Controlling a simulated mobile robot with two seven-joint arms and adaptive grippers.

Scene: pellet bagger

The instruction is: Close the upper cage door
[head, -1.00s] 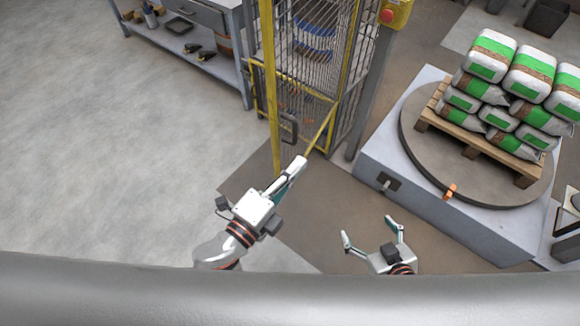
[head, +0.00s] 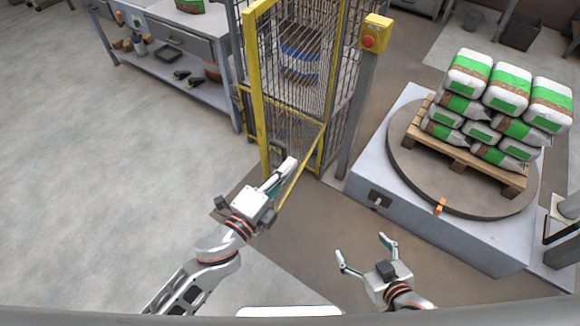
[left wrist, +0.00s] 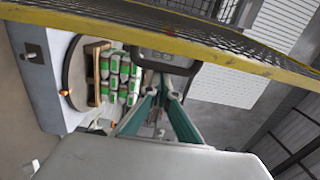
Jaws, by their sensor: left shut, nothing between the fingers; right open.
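The upper cage door (head: 258,100) is a yellow-framed wire mesh panel in the head view, angled out from the cage towards me, so it stands open. Its dark handle (head: 277,150) is low on the free side, partly hidden by my left gripper. My left gripper (head: 290,163) is shut and empty, its tips beside the handle. In the left wrist view the door's yellow frame (left wrist: 200,50) crosses the top, and the handle (left wrist: 163,60) is just beyond the fingertips (left wrist: 162,90). I cannot tell if they touch. My right gripper (head: 364,252) is open and empty, right of the door.
A yellow box with a red button (head: 376,34) tops a grey post right of the cage. A turntable (head: 405,165) with a pallet of green-and-white bags (head: 490,100) stands on the right. A workbench (head: 190,45) is behind left. The floor at left is clear.

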